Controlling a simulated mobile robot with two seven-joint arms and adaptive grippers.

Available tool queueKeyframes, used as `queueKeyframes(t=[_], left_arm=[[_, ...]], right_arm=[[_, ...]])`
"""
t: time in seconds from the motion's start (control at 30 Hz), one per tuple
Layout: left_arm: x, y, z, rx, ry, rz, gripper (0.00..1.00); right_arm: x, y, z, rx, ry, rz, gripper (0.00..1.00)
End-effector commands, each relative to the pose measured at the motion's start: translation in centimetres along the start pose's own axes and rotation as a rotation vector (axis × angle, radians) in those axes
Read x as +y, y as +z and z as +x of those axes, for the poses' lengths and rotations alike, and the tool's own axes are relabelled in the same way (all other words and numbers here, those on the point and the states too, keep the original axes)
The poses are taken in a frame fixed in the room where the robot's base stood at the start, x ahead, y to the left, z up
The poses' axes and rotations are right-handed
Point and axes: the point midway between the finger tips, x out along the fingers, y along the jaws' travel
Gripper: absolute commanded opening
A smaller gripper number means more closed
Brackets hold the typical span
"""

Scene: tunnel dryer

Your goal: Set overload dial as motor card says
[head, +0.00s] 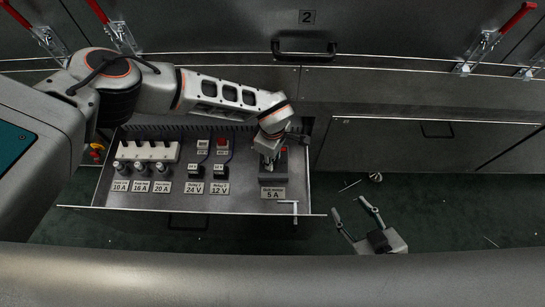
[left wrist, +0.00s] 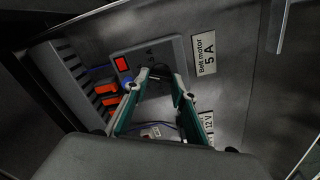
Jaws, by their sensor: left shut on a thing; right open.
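The motor card (head: 272,192) lies in the open drawer below the overload unit. In the left wrist view the card (left wrist: 205,56) reads "Belt motor 5 A". The grey overload unit (left wrist: 180,50) has a red square on its face and printing that I cannot read in full. My left gripper (head: 268,160) reaches down over the unit from above. In the left wrist view its fingers (left wrist: 160,80) are shut on the dark dial at the unit's face. The fingers hide most of the dial, so its setting cannot be read. My right gripper (head: 349,210) is open and empty, right of the drawer.
A small metal piece (head: 376,177) lies on the green floor.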

Motion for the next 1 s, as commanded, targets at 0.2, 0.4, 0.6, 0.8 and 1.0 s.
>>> queueKeyframes(t=[0.2,0.4,0.6,0.8,1.0], left_arm=[[-0.13,-0.07,0.21,0.001,-0.003,0.021,0.04],[-0.13,-0.07,0.2,0.001,-0.003,0.022,0.04],[-0.12,-0.07,0.2,0.001,-0.002,0.021,0.42],[-0.05,-0.04,0.1,0.001,-0.001,0.021,0.42],[0.01,-0.02,-0.34,0.0,0.0,0.021,0.42]], right_arm=[[-0.08,0.19,0.01,-0.003,-0.002,0.0,0.46],[-0.16,0.41,0.0,-0.007,-0.003,0.001,0.46],[-0.23,0.63,-0.03,-0.011,-0.004,0.001,0.46],[-0.23,0.66,-0.04,-0.011,-0.004,0.001,0.46],[-0.14,0.72,-0.05,-0.012,-0.002,0.001,0.46]])
